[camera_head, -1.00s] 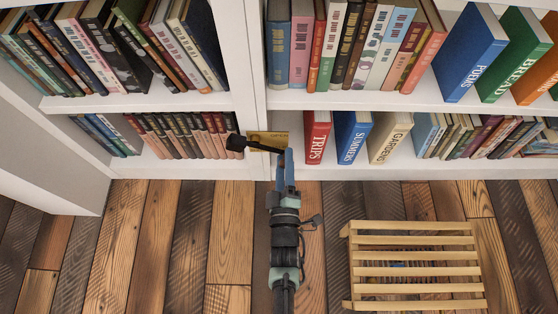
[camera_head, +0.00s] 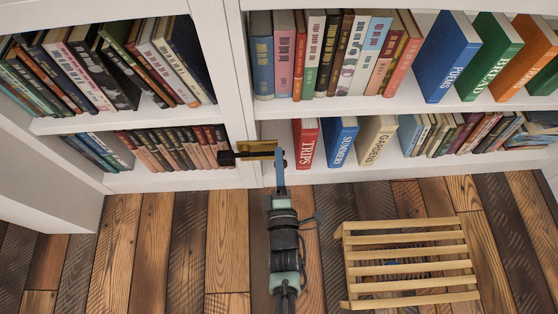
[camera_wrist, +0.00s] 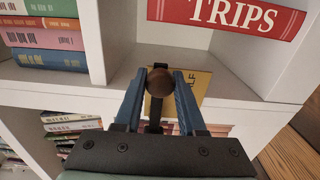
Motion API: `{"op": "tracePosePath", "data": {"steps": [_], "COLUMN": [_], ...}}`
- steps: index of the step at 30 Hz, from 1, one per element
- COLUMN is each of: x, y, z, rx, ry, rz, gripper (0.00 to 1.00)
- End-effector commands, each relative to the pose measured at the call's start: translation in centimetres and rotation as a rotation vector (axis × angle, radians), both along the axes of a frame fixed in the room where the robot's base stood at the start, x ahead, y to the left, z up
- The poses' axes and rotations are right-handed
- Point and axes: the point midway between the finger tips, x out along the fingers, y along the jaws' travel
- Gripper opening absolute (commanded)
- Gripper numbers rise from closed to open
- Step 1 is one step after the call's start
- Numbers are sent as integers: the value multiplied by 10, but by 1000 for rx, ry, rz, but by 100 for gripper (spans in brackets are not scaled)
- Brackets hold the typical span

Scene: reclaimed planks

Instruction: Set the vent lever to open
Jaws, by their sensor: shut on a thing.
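The lever's dark round knob (camera_wrist: 160,82) sits between my blue fingers in the wrist view. My gripper (camera_head: 280,155) is shut on it; it also shows in the wrist view (camera_wrist: 160,90). The plate (camera_wrist: 197,84) is partly hidden behind the fingers; only a few of its letters show there. I cannot read a lever setting now.
The red TRIPS book (camera_head: 306,145) and the blue SUMMERS book (camera_head: 340,142) stand just right of my gripper. A slatted wooden stool or rack (camera_head: 405,265) stands on the plank floor to the right. Floor left of my arm is clear.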

Motion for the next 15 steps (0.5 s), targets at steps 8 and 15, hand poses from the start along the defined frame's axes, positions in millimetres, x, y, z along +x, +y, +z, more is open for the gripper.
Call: {"op": "tracePosePath", "data": {"steps": [8,15], "x": [-1,0], "y": [-1,-1], "z": [0,1], "rx": [-5,-4], "ry": [-2,-3], "rz": [-2,-1], "gripper": [0,68]}}
